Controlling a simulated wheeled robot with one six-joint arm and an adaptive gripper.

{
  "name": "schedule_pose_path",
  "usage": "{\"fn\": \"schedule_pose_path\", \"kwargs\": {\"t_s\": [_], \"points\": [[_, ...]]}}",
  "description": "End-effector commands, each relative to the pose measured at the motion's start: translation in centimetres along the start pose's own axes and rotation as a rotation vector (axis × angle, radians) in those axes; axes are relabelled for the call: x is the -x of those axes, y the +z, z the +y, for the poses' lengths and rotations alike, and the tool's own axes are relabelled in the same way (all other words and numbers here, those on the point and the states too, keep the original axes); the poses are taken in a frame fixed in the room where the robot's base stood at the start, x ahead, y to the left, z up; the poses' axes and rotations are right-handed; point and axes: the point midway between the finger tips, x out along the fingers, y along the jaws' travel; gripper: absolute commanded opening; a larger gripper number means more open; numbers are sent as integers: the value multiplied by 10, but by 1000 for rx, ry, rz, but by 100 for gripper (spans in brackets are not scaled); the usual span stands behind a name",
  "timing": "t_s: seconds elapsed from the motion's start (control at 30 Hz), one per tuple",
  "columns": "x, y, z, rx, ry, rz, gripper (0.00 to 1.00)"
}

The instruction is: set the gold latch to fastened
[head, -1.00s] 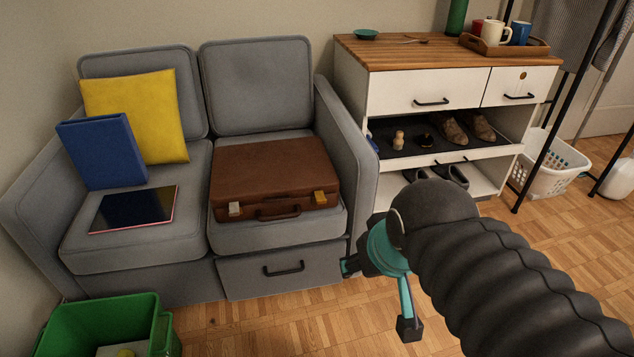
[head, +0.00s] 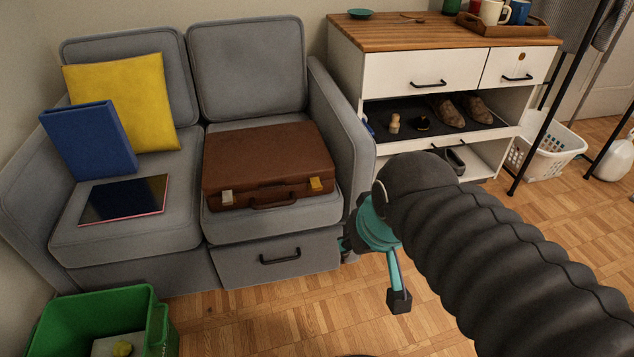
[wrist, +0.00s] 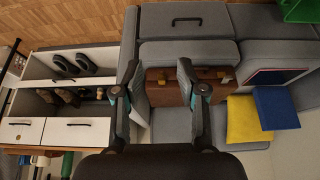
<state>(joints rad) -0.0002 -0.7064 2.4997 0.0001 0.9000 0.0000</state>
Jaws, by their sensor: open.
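A closed brown briefcase (head: 265,160) lies flat on the right seat of the grey sofa, its handle side facing forward. The gold latch (head: 316,184) is on the right of its front edge, and a silver latch (head: 227,197) is on the left. Whether the gold latch is fastened is too small to tell. My gripper (head: 372,273) is open and empty, to the right of and apart from the briefcase, in front of the sofa's right arm. In the wrist view the fingers of my gripper (wrist: 158,70) are spread, with the briefcase (wrist: 172,93) beyond and partly hidden by one finger.
The grey sofa (head: 245,70) also holds a yellow cushion (head: 130,95), a blue binder (head: 90,142) and a tablet (head: 123,198). A green bin (head: 95,322) stands front left. A white shoe cabinet (head: 400,78) is right of the sofa.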

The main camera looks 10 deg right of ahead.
Motion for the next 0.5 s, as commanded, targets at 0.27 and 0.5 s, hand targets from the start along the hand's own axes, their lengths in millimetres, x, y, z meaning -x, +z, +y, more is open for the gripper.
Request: {"fn": "schedule_pose_path", "kwargs": {"t_s": [0.27, 0.5], "points": [[-36, -30, 1, 0, 0, -103, 0], [-60, -77, 2, 0, 0, -163, 0]]}}
